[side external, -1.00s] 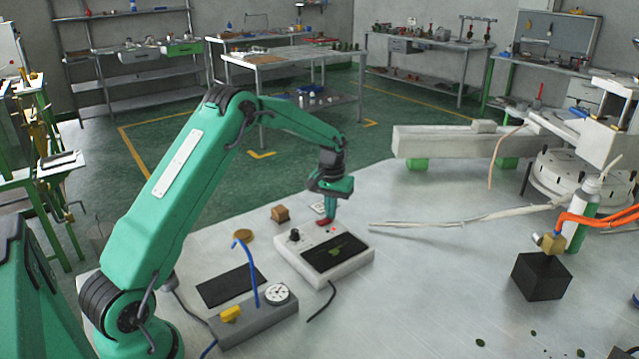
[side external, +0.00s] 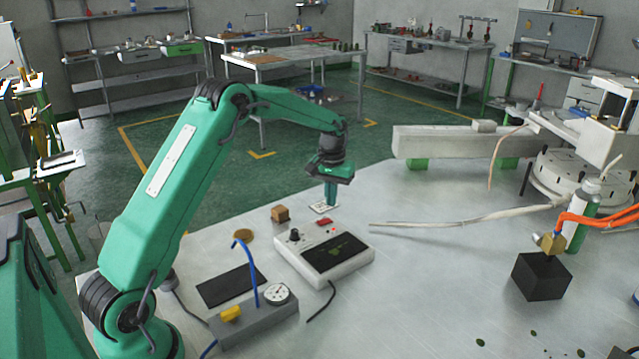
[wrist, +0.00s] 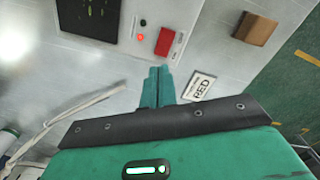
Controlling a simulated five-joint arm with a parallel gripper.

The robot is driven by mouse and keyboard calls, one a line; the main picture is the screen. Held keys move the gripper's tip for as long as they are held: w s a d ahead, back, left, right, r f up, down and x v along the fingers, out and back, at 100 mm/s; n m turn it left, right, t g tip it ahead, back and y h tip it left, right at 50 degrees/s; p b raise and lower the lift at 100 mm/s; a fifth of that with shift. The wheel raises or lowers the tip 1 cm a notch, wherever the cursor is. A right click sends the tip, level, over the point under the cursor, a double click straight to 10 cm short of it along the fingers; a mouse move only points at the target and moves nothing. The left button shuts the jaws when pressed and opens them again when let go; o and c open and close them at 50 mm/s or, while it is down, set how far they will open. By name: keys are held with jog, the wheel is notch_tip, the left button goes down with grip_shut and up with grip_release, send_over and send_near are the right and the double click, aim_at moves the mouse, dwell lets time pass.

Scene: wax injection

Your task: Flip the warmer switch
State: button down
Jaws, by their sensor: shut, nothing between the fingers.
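The warmer (side external: 318,262) is a white box with a dark top plate, a black knob and a red switch (side external: 324,222) at its back edge. The red switch also shows in the wrist view (wrist: 168,41), with a lit red light (wrist: 141,37) beside it. My gripper (side external: 331,203) is shut and empty, pointing down just behind the warmer and apart from the switch. In the wrist view its closed fingertips (wrist: 158,70) lie just below the switch in the picture. Which way the switch is tipped I cannot tell.
A card marked RED (wrist: 199,86) lies beside my fingers. A small brown block (side external: 280,213) stands left of them. A grey box with a gauge (side external: 255,318) sits in front left, and a black block (side external: 541,277) at right. The table between is mostly clear.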

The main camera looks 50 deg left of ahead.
aim_at(331, 220)
jog(key=shift+r, duration=1.35)
jog(key=s+d+r+m+t, duration=0.3)
jog(key=s+d+r, duration=0.8)
jog(key=s+r, duration=0.25)
jog(key=s+d+m+t, duration=0.1)
jog(key=s+d, duration=0.2)
jog(key=s, duration=0.6)
jog(key=s+d+m+t, duration=0.1)
jog(key=s+d+m, duration=0.1)
jog(key=s, duration=0.7)
jog(key=shift+d+f+t, duration=0.2)
jog(key=shift+d+t, duration=0.1)
jog(key=shift+d, duration=0.25)
